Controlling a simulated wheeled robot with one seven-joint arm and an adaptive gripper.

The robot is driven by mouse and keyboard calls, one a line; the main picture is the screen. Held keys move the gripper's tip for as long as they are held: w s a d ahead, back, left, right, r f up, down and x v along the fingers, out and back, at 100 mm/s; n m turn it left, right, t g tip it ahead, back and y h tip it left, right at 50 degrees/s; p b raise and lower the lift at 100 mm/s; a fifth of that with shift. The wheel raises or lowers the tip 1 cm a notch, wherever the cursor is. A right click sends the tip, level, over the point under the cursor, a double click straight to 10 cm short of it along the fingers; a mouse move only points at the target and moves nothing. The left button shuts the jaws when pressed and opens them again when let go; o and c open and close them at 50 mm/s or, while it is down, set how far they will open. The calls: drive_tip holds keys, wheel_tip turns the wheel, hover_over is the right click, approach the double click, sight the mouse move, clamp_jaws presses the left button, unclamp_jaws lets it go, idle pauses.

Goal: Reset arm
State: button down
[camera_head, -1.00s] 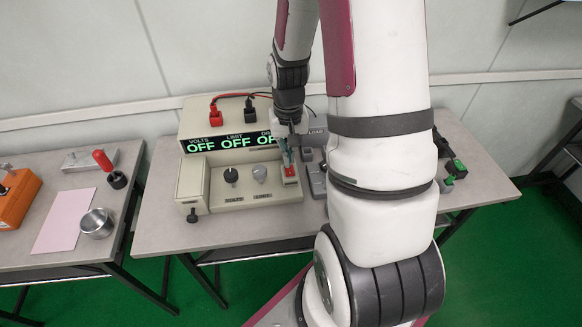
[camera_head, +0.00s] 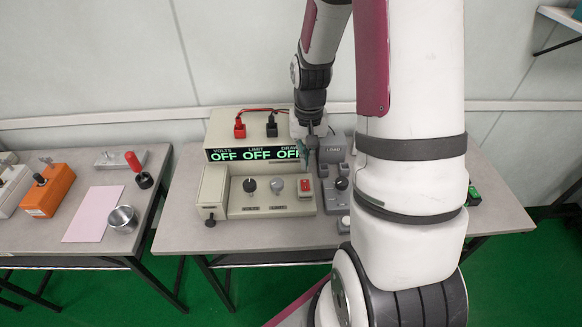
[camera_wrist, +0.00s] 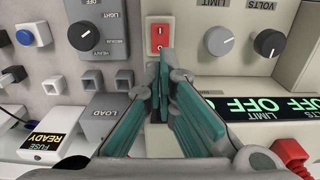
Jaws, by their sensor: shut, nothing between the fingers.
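My gripper (camera_head: 309,150) is shut and empty, just in front of the power supply's display at its right end, above the panel. In the wrist view its teal fingers (camera_wrist: 168,85) meet near the middle, pointing toward the red rocker switch (camera_wrist: 158,38). In the head view the red switch (camera_head: 305,187) sits at the right of the beige power supply (camera_head: 215,187), below my fingers and apart from them. The display (camera_head: 255,153) reads OFF under VOLTS and LIMIT; the DRAW end is partly covered by my gripper.
A grey LOAD unit (camera_head: 333,147) stands close right of my gripper, with a dark knob (camera_wrist: 100,42) in the wrist view. Red (camera_head: 239,130) and black (camera_head: 271,128) plugs rise behind the display. A left table holds an orange box (camera_head: 50,190), metal cup (camera_head: 122,219) and pink sheet (camera_head: 92,214).

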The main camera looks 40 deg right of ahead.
drive_tip(key=s+a+r+n+t, duration=0.1)
drive_tip(key=s+a+r+n, duration=0.15)
drive_tip(key=a+r, duration=0.35)
drive_tip(key=s+a+r+n+t, duration=0.1)
drive_tip(key=s+a+r, duration=0.2)
drive_tip(key=r, duration=0.5)
drive_tip(key=s+a+r+n+t, duration=0.1)
drive_tip(key=s+a+r, duration=0.2)
drive_tip(key=a+r, duration=0.35)
drive_tip(key=s+a+r+n+t, duration=0.1)
drive_tip(key=s+a+r+n, duration=0.1)
drive_tip(key=s+r, duration=0.2)
drive_tip(key=s, duration=0.3)
drive_tip(key=shift+a, duration=0.15)
drive_tip(key=shift+s, duration=0.1)
